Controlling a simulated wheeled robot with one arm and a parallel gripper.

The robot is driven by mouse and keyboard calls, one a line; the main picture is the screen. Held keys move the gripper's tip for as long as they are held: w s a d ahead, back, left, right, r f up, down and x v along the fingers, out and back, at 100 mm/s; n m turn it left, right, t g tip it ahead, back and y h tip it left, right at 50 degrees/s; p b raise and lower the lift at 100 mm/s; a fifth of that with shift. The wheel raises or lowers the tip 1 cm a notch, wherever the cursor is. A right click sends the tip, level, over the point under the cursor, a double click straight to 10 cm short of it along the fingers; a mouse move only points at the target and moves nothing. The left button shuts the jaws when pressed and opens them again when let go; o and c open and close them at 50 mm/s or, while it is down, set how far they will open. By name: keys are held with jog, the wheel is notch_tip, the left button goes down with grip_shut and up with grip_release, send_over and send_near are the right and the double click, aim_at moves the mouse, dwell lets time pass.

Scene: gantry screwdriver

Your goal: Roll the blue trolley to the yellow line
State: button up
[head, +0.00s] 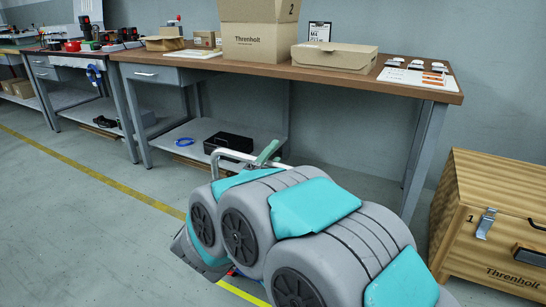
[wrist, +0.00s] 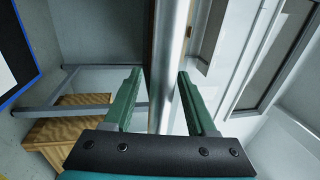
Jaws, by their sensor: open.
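A silver tube handle (head: 232,154), seemingly the trolley's, rises behind my arm in the head view. The trolley's body is mostly hidden by my arm, and its blue colour is not clearly seen. The yellow line (head: 90,180) runs diagonally across the floor and passes behind my arm. My gripper's green fingers (head: 267,152) show at the handle. In the wrist view my gripper (wrist: 160,73) is open, with the silver bar (wrist: 169,65) running between its two fingers. Gaps show on both sides of the bar; contact cannot be told.
A long workbench (head: 390,79) stands behind the handle, with cartons on top and a lower shelf (head: 215,131). A second bench (head: 60,59) is at the left. A wooden crate (head: 500,197) stands at the right. The floor at the left is clear.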

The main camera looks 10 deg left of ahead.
jog(key=v, duration=0.7)
jog(key=shift+s, duration=0.3)
jog(key=shift+a, duration=0.1)
